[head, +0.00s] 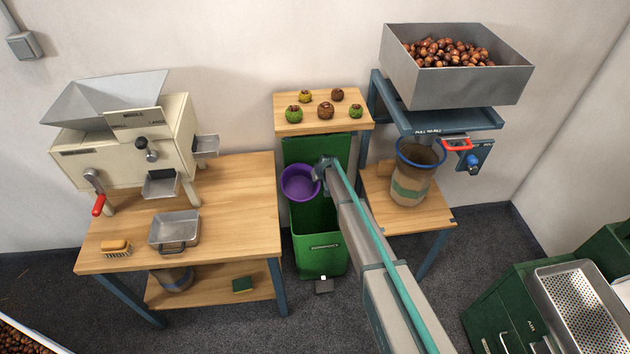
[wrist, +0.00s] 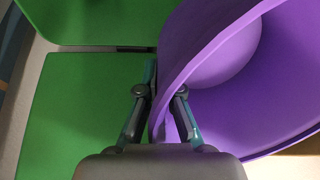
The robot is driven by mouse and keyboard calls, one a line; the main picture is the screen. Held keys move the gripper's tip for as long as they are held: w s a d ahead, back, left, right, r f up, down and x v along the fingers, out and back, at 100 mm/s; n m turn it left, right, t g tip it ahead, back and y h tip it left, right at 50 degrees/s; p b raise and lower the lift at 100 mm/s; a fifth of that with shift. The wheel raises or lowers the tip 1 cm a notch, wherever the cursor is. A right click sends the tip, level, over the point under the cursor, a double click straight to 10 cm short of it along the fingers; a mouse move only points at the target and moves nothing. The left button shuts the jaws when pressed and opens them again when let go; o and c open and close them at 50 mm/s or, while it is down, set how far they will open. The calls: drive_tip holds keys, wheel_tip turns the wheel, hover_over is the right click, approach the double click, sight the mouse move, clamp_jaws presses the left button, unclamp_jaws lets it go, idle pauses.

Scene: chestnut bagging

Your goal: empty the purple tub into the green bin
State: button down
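The purple tub (head: 300,184) hangs above the open green bin (head: 322,258), toward its left side. My gripper (head: 319,170) is at the tub's right rim. In the wrist view the purple tub's wall (wrist: 215,75) passes between the two fingers of my gripper (wrist: 160,95), which are closed on it. The visible inside of the tub is bare purple, with no chestnuts showing. Its exact tilt is hard to tell. The bin's lid (head: 316,148) stands raised at the back. The bin's floor is hidden.
A wooden shelf (head: 340,120) with several chestnut burrs is behind the bin. A workbench (head: 235,205) with a cream machine (head: 125,150) stands left. A green cabinet (head: 500,305) stands front right.

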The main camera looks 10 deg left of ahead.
drive_tip(key=g, duration=0.1)
drive_tip(key=g+h, duration=0.2)
drive_tip(key=shift+s+d+r, duration=0.25)
drive_tip(key=shift+s+r, duration=0.1)
drive_tip(key=shift+r, duration=0.05)
drive_tip(key=shift+s+d+r+g, duration=0.15)
drive_tip(key=shift+s+g, duration=0.2)
drive_tip(key=shift+g, duration=0.25)
drive_tip(key=shift+h, duration=0.3)
drive_tip(key=shift+s+d+r+b, duration=0.15)
drive_tip(key=shift+s+d+r, duration=0.2)
drive_tip(key=shift+s+r, duration=0.7)
drive_tip(key=shift+s+d+r+b, duration=0.1)
drive_tip(key=shift+s+d+r, duration=0.3)
drive_tip(key=shift+s+r, duration=0.7)
drive_tip(key=shift+s+d+r+b, duration=0.15)
drive_tip(key=shift+s+d+r, duration=0.2)
drive_tip(key=shift+s+r, duration=0.7)
drive_tip(key=shift+w+r, duration=0.25)
drive_tip(key=shift+w, duration=0.1)
